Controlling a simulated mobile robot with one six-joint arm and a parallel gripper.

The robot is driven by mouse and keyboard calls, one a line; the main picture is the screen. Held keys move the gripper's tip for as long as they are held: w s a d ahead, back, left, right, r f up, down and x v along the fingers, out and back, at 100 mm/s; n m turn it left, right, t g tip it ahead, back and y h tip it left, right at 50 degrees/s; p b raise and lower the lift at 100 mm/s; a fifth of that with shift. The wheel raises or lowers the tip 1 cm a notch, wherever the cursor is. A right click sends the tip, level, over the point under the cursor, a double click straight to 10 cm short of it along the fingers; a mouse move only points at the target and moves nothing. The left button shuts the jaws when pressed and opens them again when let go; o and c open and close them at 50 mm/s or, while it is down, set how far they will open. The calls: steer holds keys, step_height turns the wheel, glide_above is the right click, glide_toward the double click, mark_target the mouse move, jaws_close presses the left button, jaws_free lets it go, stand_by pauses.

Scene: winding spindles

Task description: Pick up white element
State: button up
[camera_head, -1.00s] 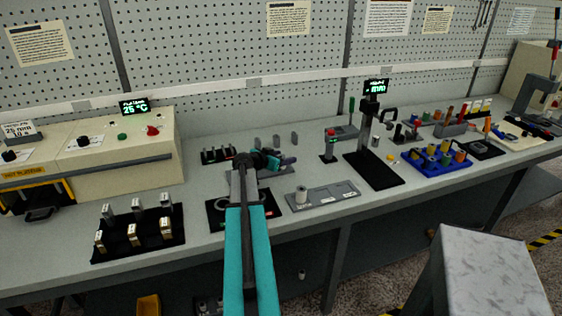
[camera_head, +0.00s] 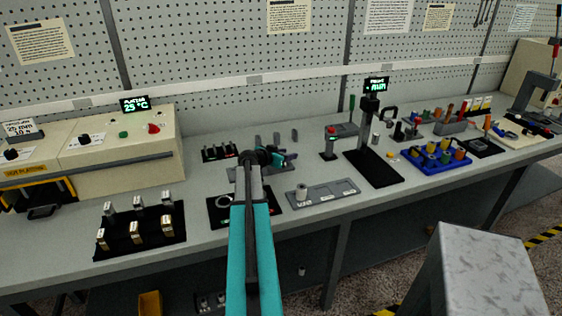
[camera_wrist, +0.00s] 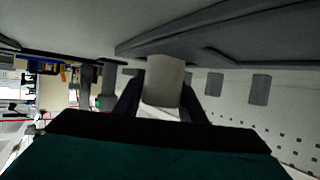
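My gripper (camera_head: 284,158) is low over a grey fixture (camera_head: 284,172) with upright grey plates behind it; my arm hides part of this. In the wrist view, its two dark fingers (camera_wrist: 163,103) flank a pale cylinder (camera_wrist: 165,78) with a white end towards the camera. That view is upside down, with the grey fixture at the top. I cannot tell whether the fingers press on the cylinder. A whitish cylinder (camera_head: 301,192) also stands upright on a grey tray (camera_head: 335,194), right of my arm and apart from the gripper.
A black block with several metal-topped pieces (camera_head: 135,228) is left of my arm. A black stand with a display (camera_head: 374,165) and a blue tray of spools (camera_head: 436,156) are to the right. A beige heater unit (camera_head: 120,160) stands at left.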

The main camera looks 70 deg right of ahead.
steer(key=c, duration=0.6)
steer(key=shift+r, duration=0.2)
steer(key=shift+r+b, duration=0.85)
steer(key=shift+r, duration=0.6)
steer(key=s+a+b, duration=0.1)
steer(key=s+a, duration=0.1)
steer(key=a, duration=0.2)
steer(key=s+a+r+b, duration=0.1)
steer(key=s+a+b, duration=0.1)
steer(key=a, duration=0.3)
steer(key=s+a+b, duration=0.1)
steer(key=s+a, duration=0.3)
steer(key=shift+a+r, duration=0.4)
